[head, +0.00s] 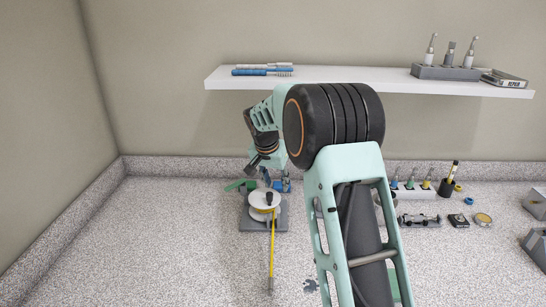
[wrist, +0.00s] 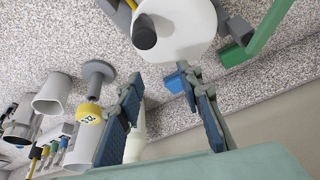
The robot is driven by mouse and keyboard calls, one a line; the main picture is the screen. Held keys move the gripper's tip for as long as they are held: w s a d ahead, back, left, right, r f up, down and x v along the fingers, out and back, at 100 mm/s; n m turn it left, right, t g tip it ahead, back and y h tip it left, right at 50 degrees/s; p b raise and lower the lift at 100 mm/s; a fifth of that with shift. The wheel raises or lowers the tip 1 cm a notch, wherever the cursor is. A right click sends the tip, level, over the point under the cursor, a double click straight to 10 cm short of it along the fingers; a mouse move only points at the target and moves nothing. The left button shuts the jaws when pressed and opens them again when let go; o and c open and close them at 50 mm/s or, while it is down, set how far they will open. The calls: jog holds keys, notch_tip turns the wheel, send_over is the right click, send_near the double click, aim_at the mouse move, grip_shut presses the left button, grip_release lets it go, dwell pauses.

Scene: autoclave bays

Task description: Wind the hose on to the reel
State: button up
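The reel (head: 262,198) is a white disc with a dark knob on top, standing on a grey base plate (head: 250,225) on the counter. The yellow hose (head: 271,258) runs from the reel straight towards the front of the counter. My gripper (head: 275,182) is just behind the reel, pointing down. In the wrist view the white reel disc (wrist: 188,28) and its dark knob (wrist: 144,34) lie beyond the fingertips. My gripper (wrist: 160,82) is open there, and nothing is seen held between its fingers. My arm hides part of the counter.
A green bar (head: 236,185) lies beside the reel at the back left; it also shows in the wrist view (wrist: 256,38). Small tools and a rack (head: 410,192) stand at the back right. A white shelf (head: 370,78) hangs above. The left counter is clear.

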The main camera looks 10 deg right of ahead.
jog(key=shift+w+r+n+y+p, duration=0.3)
jog(key=shift+n+p, duration=0.45)
jog(key=shift+n, duration=0.15)
jog(key=shift+w+a+r+n, duration=0.1)
jog(key=shift+a+n, duration=0.05)
jog(key=shift+n, duration=0.25)
jog(key=b+v, duration=0.1)
jog(key=v, duration=0.9)
jog(key=shift+s, duration=0.25)
